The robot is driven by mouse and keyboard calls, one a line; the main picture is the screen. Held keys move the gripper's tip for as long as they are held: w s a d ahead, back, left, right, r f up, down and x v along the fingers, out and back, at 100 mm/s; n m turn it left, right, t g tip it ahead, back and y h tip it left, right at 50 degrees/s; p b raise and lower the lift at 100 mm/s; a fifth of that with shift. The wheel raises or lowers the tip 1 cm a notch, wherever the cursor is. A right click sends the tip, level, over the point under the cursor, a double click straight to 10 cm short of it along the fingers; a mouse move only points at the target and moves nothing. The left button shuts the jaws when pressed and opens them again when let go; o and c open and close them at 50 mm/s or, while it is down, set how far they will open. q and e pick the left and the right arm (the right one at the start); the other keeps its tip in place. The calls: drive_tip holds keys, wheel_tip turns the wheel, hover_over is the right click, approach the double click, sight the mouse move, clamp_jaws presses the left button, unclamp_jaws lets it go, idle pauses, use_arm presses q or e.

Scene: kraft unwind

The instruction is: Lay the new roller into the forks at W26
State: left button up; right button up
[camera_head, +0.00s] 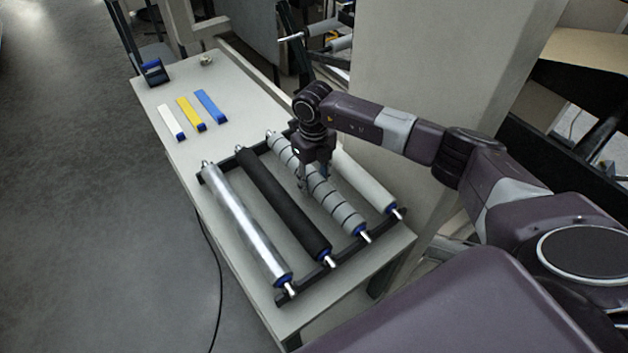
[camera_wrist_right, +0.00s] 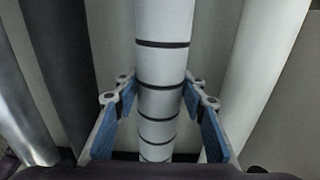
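Four rollers lie side by side on a dark rack (camera_head: 333,268) on the table: a shiny metal one (camera_head: 245,225), a black one (camera_head: 285,205), a grey one with dark rings (camera_head: 320,190) and a plain pale one (camera_head: 365,182). My right gripper (camera_head: 302,186) is low over the ringed roller. In the right wrist view, its blue-padded fingers (camera_wrist_right: 160,105) straddle the ringed roller (camera_wrist_right: 162,65), with narrow gaps at both sides. The gripper looks open. My left gripper is out of view. No W26 label is readable.
White (camera_head: 171,121), yellow (camera_head: 191,113) and blue (camera_head: 210,106) bars lie farther back on the table (camera_head: 240,85). A dark and blue stand (camera_head: 154,72) is at its far left corner. Machinery with grey rollers (camera_head: 322,27) stands behind; a pale column (camera_head: 415,60) rises beside the table.

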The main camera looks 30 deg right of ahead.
clamp_jaws()
drive_tip(key=shift+w+r, duration=0.1)
drive_tip(key=shift+r, duration=0.1)
drive_tip(key=shift+r, duration=0.15)
drive_tip(key=shift+r+p, duration=2.5)
drive_tip(key=shift+r, duration=0.95)
